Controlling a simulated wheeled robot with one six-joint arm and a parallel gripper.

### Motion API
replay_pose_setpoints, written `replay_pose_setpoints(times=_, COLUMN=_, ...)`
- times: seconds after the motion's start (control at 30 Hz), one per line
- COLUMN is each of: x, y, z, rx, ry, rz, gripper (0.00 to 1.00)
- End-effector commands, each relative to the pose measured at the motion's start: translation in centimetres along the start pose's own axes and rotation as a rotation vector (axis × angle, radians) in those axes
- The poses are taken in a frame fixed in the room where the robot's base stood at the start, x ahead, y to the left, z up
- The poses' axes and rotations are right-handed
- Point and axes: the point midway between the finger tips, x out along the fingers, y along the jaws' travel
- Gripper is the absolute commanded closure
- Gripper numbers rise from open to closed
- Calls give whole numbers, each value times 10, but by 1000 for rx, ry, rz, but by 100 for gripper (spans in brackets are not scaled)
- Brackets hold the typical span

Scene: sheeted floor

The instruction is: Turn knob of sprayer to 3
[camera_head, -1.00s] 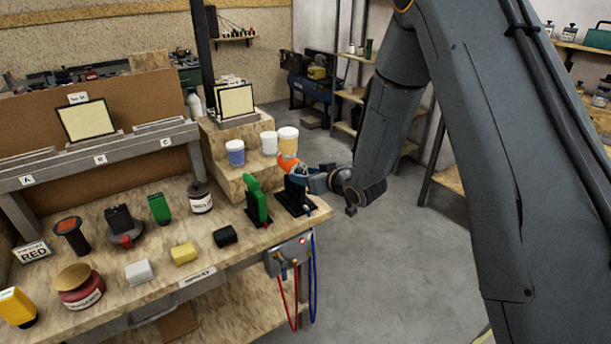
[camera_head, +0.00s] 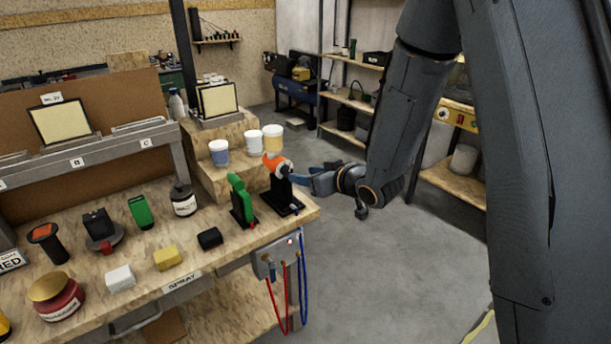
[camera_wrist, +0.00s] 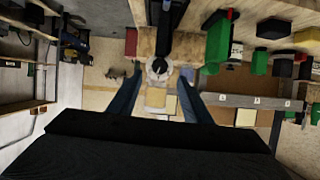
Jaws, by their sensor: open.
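An orange-topped sprayer (camera_head: 276,164) sits on a black stand (camera_head: 284,200) at the bench's right corner. A green sprayer (camera_head: 238,192) stands just left of it. My gripper (camera_head: 296,178) is right beside the orange sprayer, pointing at it from the right. In the wrist view my gripper (camera_wrist: 160,74) is open, with one blue finger on each side of a pale round knob-like part (camera_wrist: 158,68). I cannot tell whether the fingers touch it. No number on the knob can be read.
Three paint cups (camera_head: 246,142) stand on a wooden step behind the sprayers. Several cans, blocks and tools cover the bench (camera_head: 200,264) to the left. A grey box (camera_head: 275,258) with red and blue hoses hangs on the bench's front. The floor (camera_head: 390,270) to the right is clear.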

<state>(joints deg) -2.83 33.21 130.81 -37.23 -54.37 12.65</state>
Motion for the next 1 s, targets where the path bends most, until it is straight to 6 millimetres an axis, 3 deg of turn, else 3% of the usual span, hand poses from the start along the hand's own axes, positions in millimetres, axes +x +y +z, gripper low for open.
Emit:
replay_pose_setpoints(times=0.17, x=5, y=-1, z=10, rx=4, ry=36, rz=-9, gripper=55)
replay_pose_setpoints(times=0.33, x=13, y=-3, z=29, rx=10, ry=190, rz=-22, gripper=55)
replay_pose_setpoints(times=0.53, x=9, y=-1, z=42, rx=8, ry=350, rz=-8, gripper=55)
replay_pose_setpoints(times=0.73, x=12, y=-1, z=38, rx=2, ry=395, rz=-1, gripper=55)
replay_pose_setpoints(times=1.0, x=48, y=-2, z=21, rx=1, ry=394, rz=-2, gripper=55)
